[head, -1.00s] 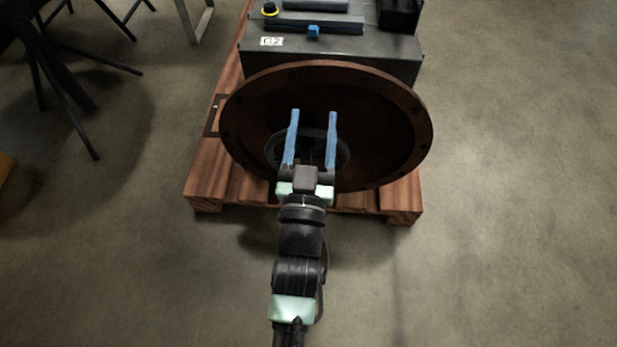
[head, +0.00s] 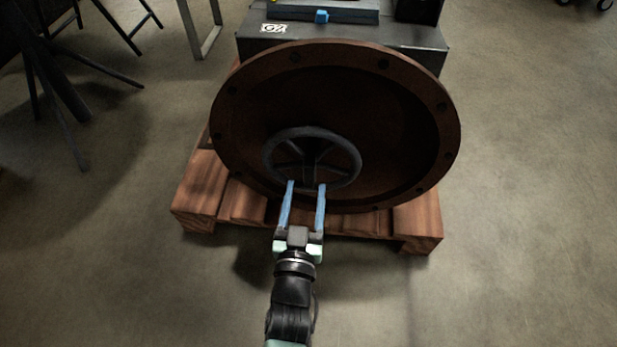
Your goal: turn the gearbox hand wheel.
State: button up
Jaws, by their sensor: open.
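The gearbox hand wheel (head: 268,155) is a dark spoked ring inside the big rust-brown flange (head: 447,135) of the gearbox. My gripper (head: 307,184) has two blue fingers, spread apart with nothing held between them. Its fingertips overlap the lower rim of the wheel in the head view. I cannot tell whether they touch the rim or are still in front of it. The grey gearbox housing (head: 350,36) with a "G2" label stands behind the flange.
The gearbox sits on a wooden pallet (head: 200,192) whose planks stick out below the flange. Dark stand legs (head: 70,95) and a grey metal leg frame (head: 205,45) are at the upper left. The concrete floor is clear on the right.

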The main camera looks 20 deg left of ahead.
aim_at(308, 174)
jog(key=shift+x, duration=2.65)
jog(key=shift+c, duration=0.2)
grip_shut()
